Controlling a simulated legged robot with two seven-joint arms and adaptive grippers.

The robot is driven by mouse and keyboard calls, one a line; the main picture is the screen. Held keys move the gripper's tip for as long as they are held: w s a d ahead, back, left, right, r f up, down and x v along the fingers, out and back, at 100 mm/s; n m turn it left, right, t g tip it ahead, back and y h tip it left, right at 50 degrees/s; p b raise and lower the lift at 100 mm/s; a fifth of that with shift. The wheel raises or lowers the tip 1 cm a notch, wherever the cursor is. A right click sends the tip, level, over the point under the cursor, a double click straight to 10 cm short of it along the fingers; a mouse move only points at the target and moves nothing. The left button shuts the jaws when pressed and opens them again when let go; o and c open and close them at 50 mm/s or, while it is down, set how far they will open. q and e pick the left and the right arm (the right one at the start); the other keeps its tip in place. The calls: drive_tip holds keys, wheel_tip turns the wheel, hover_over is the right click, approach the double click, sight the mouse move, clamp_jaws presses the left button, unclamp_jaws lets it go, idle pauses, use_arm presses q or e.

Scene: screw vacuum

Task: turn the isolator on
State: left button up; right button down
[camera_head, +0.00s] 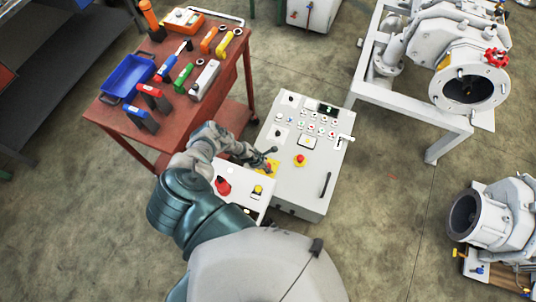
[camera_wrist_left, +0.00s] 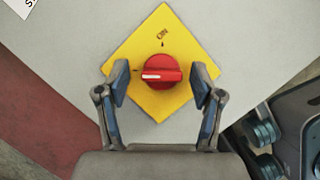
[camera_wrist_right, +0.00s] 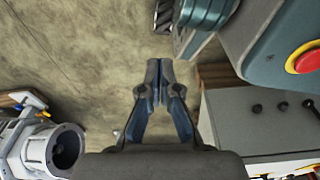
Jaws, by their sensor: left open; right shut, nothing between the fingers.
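The isolator is a red round knob (camera_wrist_left: 162,72) on a yellow diamond plate (camera_wrist_left: 181,42) in the left wrist view. An ON mark is printed above it. The white stripe on the knob lies level, pointing left, not up at ON. My left gripper (camera_wrist_left: 163,82) is open, one finger on each side of the knob; I cannot tell if they touch it. In the head view my left gripper (camera_head: 267,158) is over the white control cabinet (camera_head: 310,185), partly hiding the yellow plate (camera_head: 269,168). My right gripper (camera_wrist_right: 159,82) is shut and empty, away from the isolator.
A red tool cart (camera_head: 110,117) with a blue tray (camera_head: 127,76) and tools stands left. The cabinet carries buttons and a red stop button (camera_head: 300,160). Grey machines (camera_head: 468,87) stand at right. Floor (camera_head: 385,195) between them is clear.

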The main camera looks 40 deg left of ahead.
use_arm(q)
drive_tip(key=shift+w, duration=0.1)
drive_tip(key=shift+f, duration=0.1)
drive_tip(key=shift+c, duration=0.4)
drive_tip(key=shift+d+r, duration=0.25)
drive_tip(key=shift+d, duration=0.2)
drive_tip(key=c, duration=1.1)
drive_tip(key=shift+o, duration=0.2)
use_arm(e)
drive_tip(key=shift+d+f, duration=0.25)
drive_tip(key=shift+d, duration=0.35)
use_arm(q)
drive_tip(key=shift+a, duration=0.1)
use_arm(e)
drive_tip(key=shift+s+a, duration=0.1)
